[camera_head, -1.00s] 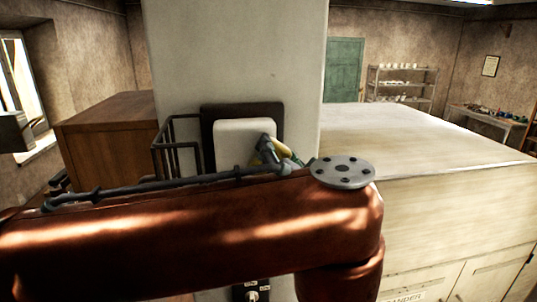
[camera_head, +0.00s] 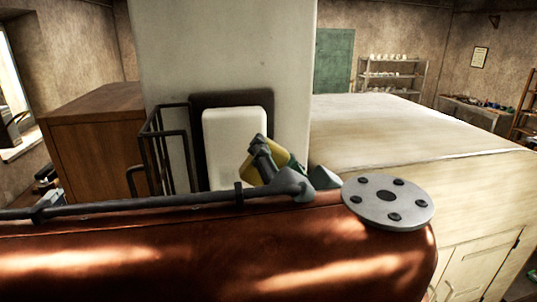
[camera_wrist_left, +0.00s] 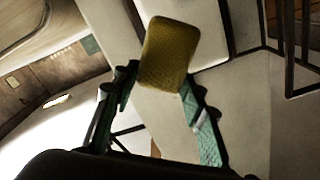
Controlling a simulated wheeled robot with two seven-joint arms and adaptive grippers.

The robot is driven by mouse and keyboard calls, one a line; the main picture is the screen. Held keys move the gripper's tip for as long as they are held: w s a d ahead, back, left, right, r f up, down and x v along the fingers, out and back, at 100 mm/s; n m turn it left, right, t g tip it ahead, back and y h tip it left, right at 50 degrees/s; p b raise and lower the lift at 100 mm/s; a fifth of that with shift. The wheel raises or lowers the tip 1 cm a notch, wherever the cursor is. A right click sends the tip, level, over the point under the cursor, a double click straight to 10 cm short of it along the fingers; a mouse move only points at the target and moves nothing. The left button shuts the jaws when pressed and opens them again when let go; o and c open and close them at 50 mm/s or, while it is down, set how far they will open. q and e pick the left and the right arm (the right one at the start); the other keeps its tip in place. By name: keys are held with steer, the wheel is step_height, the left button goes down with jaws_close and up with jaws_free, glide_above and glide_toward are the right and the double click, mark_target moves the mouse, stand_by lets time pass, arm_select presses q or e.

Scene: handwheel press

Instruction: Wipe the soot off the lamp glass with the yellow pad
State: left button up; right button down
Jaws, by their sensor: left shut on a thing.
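The yellow pad (camera_wrist_left: 168,53) is held between the fingers of my left gripper (camera_wrist_left: 158,88) in the left wrist view, its broad face towards the camera. In the head view a yellow part of the pad (camera_head: 284,161) shows behind my large copper-coloured arm, which hides most of the gripper. The pale rounded lamp glass (camera_head: 234,148) sits in a dark frame on the white column, partly hidden below by my arm. I see no clear soot. My right gripper is not in view.
A black wire rack (camera_head: 163,150) juts out left of the lamp. A wooden cabinet (camera_head: 92,145) stands further left. A wide pale cabinet (camera_head: 410,135) fills the right. The white column (camera_head: 225,50) rises behind the lamp.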

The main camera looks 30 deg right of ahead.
arm_select(q)
steer(key=shift+s, duration=0.4)
steer(key=shift+v, duration=1.2)
steer(key=shift+w, duration=0.2)
